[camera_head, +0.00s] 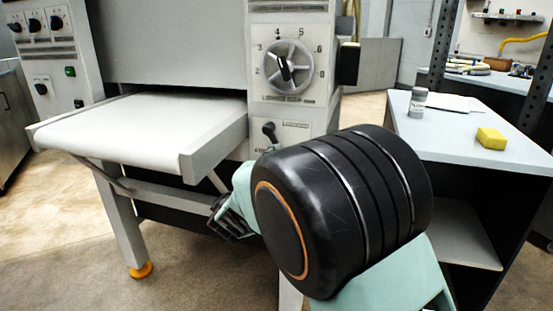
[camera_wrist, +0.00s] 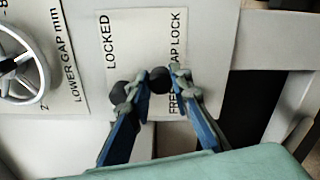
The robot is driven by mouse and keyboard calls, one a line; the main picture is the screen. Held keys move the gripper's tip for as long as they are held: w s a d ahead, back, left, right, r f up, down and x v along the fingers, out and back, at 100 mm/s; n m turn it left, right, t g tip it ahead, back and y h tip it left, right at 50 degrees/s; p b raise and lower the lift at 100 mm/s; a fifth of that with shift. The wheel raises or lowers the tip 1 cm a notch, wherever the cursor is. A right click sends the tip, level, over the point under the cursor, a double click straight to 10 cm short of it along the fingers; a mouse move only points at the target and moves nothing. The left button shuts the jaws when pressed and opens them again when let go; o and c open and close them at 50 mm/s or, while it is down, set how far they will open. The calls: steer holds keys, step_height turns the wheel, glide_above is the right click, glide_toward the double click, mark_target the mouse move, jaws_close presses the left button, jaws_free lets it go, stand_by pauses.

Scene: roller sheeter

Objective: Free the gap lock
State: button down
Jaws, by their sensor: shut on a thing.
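The gap lock is a small black lever (camera_head: 269,130) on the pale panel below the numbered gap dial (camera_head: 288,66). In the head view its knob leans up and to the left, beside the LOCKED lettering at upper right; the FREE label is below. In the wrist view, which is turned sideways, the dark lever (camera_wrist: 160,82) shows between the LOCKED and FREE GAP LOCK labels. My gripper (camera_wrist: 153,88) has its blue-and-grey fingers on either side of it, shut on it. Contact is hard to make out. My black arm joint hides much of the gripper in the head view.
A white belt table (camera_head: 150,125) juts out left of the panel. A side table (camera_head: 470,145) at right holds a yellow block (camera_head: 491,138) and a grey container (camera_head: 417,102).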

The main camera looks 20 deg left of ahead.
steer(key=shift+a, duration=0.1)
steer(key=c, duration=1.7)
jaws_free()
steer(key=shift+c, duration=0.2)
steer(key=s+d, duration=0.1)
steer(key=s, duration=1.1)
